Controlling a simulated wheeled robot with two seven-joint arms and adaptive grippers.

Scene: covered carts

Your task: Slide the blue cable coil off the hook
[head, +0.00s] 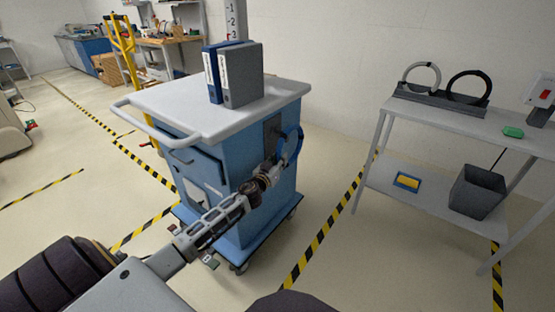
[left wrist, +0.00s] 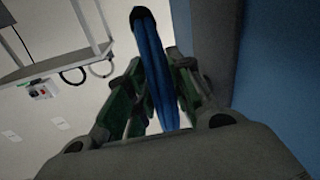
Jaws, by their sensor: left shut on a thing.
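The blue cable coil (head: 291,147) is at the right side of the blue cart (head: 232,180), next to a dark plate (head: 272,130) on the cart's side. The hook itself is hard to make out behind the coil and gripper. My left gripper (head: 268,174) reaches the coil's lower left part and is shut on it. In the left wrist view the blue coil (left wrist: 160,75) runs upright between the two fingers of the left gripper (left wrist: 157,95), with a dark band near its top. My right gripper is in neither view.
Two binders (head: 241,78) stand on the cart's white top (head: 180,105). To the right, a grey shelf table (head: 440,117) carries a rack with ring-shaped coils (head: 468,87); a dark bin (head: 478,192) stands on its lower shelf. Floor between cart and table is clear.

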